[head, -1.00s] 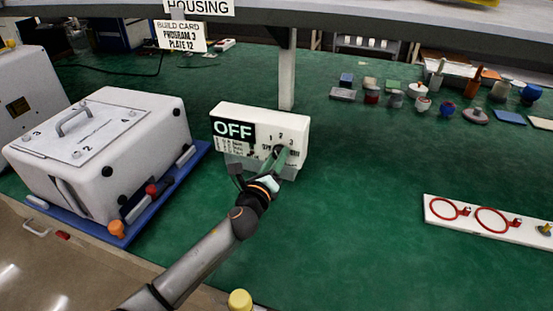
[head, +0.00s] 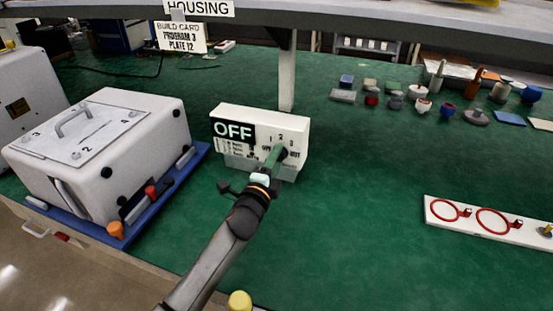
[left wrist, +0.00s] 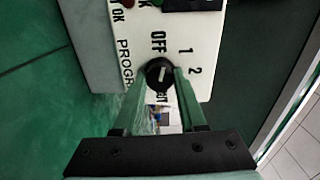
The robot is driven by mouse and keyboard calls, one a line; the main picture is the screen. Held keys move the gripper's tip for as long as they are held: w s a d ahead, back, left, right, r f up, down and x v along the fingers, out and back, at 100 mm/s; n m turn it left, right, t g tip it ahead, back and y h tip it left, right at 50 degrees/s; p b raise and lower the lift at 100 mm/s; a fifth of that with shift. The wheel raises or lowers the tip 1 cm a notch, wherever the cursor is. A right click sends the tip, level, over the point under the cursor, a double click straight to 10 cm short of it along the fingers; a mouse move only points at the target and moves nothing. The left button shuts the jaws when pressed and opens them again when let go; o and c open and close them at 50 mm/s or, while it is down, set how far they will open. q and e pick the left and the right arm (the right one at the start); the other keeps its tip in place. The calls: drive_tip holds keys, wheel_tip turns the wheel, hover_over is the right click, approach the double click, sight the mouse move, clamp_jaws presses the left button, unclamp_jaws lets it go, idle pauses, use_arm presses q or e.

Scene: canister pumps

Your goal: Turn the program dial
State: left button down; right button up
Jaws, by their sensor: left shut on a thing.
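The white control box (head: 230,112) stands on the green bench, with a dark display reading OFF. I cannot tell surely which label the pointer faces. My left gripper (head: 279,155) is at the box's face, its two green fingers shut on the dial from both sides. My right gripper is not in view.
The build card (head: 181,37) above reads PROGRAM 3, PLATE 12. A white housing (head: 150,112) on a blue tray stands left of the box. A white board (head: 470,227) with red rings lies at right; several small parts lie behind. The bench between is clear.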

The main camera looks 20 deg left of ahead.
use_arm(q)
drive_tip(key=shift+n, duration=1.7)
drive_tip(key=shift+c, duration=2.3)
unclamp_jaws()
drive_tip(key=s, duration=1.2)
drive_tip(key=shift+s+a+p, duration=0.2)
drive_tip(key=shift+s+p, duration=0.1)
drive_tip(key=shift+p, duration=0.1)
